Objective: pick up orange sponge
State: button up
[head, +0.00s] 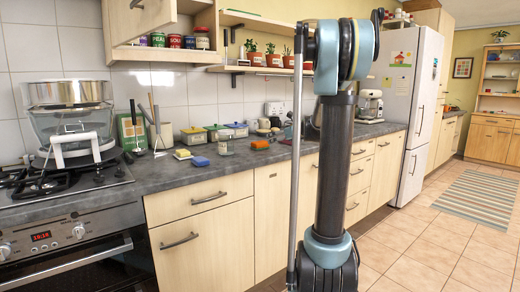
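The orange sponge (260,144) appears as a small flat orange block on the grey worktop (232,174), towards the back, left of my arm. It lies apart from a blue sponge-like block (200,161) and a yellow block (182,154) further left on the same worktop. My arm stands upright in front of the counter, right of the orange sponge. I cannot make out my gripper in this view, so its fingers and anything in them are hidden.
A hob with a large glass-and-metal pot (72,115) is at the left. Several lidded containers (194,135) line the wall, and a glass (225,145) stands near the blue block. The worktop's front strip is clear. A fridge (410,105) and open tiled floor are at right.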

aim_at(262, 143)
jog(key=x, duration=1)
jog(key=shift+w+a+f, duration=0.15)
jog(key=shift+w+a, duration=0.1)
jog(key=shift+a+r+x, duration=0.15)
jog(key=shift+x, duration=1.15)
jog(key=shift+a+r+x, duration=0.1)
jog(key=shift+r+x, duration=0.1)
jog(key=shift+x, duration=1.1)
jog(key=shift+c, duration=0.3)
jog(key=c, duration=0.8)
